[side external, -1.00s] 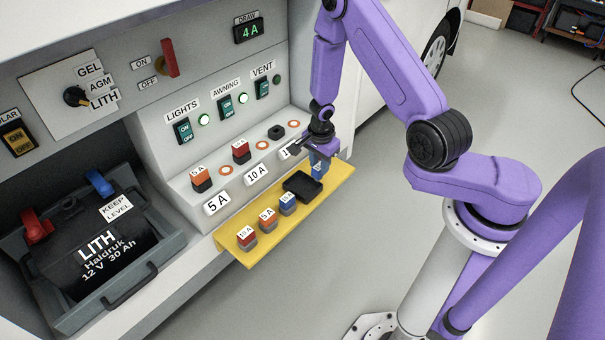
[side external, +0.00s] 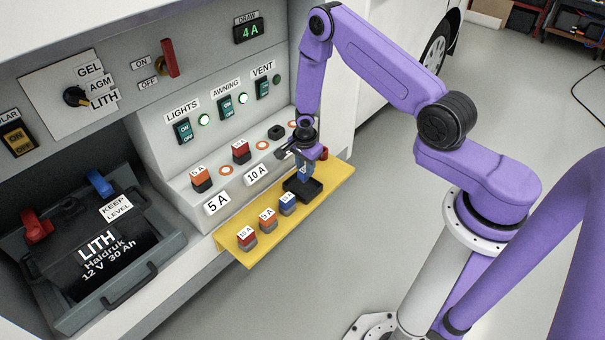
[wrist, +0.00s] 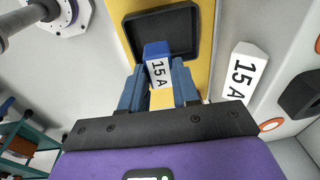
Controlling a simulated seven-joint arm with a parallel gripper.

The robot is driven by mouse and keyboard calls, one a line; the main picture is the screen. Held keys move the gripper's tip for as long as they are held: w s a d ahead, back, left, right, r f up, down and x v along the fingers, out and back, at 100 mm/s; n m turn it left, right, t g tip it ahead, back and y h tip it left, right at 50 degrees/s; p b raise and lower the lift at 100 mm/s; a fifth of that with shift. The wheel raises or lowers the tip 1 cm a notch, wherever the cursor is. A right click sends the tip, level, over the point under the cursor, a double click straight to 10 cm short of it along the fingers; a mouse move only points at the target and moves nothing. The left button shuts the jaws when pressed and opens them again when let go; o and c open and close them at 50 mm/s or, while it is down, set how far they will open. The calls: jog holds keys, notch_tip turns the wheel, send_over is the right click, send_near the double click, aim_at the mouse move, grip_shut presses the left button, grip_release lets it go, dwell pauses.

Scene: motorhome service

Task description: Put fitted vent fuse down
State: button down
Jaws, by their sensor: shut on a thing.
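My gripper (side external: 304,166) is shut on a blue fuse marked 15 A, and the wrist view shows the fuse (wrist: 157,62) between the two blue fingers. The gripper points down over the black tray (side external: 314,194) on the yellow shelf. In the wrist view the tray (wrist: 190,22) lies just beyond the fuse. I cannot tell whether the fuse touches the tray. Under the VENT switch (side external: 262,88), a black socket (side external: 277,132) shows no coloured fuse. The VENT lamp (side external: 277,79) is dark.
Several loose fuses stand on the yellow shelf (side external: 335,184), left of the tray. An orange 5 A fuse (side external: 201,179) and a red 10 A fuse (side external: 241,151) sit on the panel step. A red object (side external: 322,153) is right of my gripper. The floor beyond the shelf is clear.

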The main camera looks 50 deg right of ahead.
aim_at(302, 168)
jog(key=shift+w+f, duration=0.6)
jog(key=shift+f, duration=1.7)
jog(key=c, duration=0.8)
grip_release()
jog(key=shift+f, duration=0.1)
jog(key=r, duration=0.8)
jog(key=a+r, duration=0.1)
jog(key=r, duration=0.3)
jog(key=shift+s+a+r, duration=0.1)
jog(key=shift+s+r, duration=0.1)
jog(key=shift+s, duration=0.15)
